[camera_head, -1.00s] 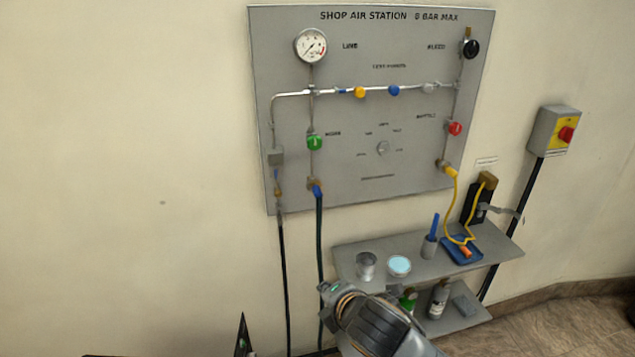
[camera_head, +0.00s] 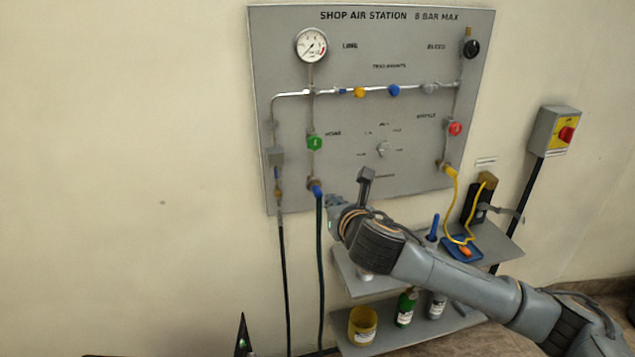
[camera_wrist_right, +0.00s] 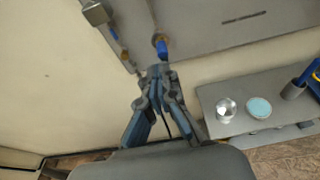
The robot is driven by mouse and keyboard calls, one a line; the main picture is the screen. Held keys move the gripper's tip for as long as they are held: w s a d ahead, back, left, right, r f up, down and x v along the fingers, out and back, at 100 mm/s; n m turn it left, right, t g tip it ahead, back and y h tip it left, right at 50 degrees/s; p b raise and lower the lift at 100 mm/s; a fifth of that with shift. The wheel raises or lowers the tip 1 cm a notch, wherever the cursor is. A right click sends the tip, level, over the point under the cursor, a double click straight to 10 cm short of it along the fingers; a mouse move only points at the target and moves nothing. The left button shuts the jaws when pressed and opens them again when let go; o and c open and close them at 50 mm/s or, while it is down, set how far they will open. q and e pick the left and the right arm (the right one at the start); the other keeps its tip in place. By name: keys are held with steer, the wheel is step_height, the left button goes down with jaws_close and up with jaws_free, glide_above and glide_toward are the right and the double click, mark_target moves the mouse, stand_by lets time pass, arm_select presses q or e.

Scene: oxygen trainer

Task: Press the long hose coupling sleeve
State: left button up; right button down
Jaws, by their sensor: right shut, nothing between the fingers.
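A dark green hose (camera_head: 320,260) hangs from a coupling with a blue sleeve (camera_head: 316,188) at the panel's lower left. The blue sleeve also shows in the right wrist view (camera_wrist_right: 162,48), just beyond my fingertips. My right gripper (camera_head: 332,200) is at the coupling's lower right in the head view. In the right wrist view, my right gripper (camera_wrist_right: 158,71) is shut and empty, its tips just below the sleeve. I cannot tell whether they touch it. A dark pointed shape at the bottom left of the head view may be part of my left gripper (camera_head: 243,335).
A thin black hose (camera_head: 284,270) hangs just left of the green one. A shelf (camera_head: 500,245) at right holds a blue tray (camera_head: 475,256) and a yellow hose (camera_head: 452,200). A yellow cup (camera_head: 362,325) and bottles stand on the lower shelf. The wall at left is clear.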

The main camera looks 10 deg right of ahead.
mark_target(318, 189)
arm_select(q)
step_height(318, 189, up, 3)
steer(key=p, duration=0.3)
steer(key=shift+r, duration=0.1)
arm_select(e)
steer(key=x, duration=0.9)
steer(key=r+x, duration=0.1)
steer(key=x, duration=0.4)
steer(key=shift+w+a, duration=0.1)
arm_select(q)
steer(key=shift+r, duration=0.1)
arm_select(e)
steer(key=shift+r, duration=0.1)
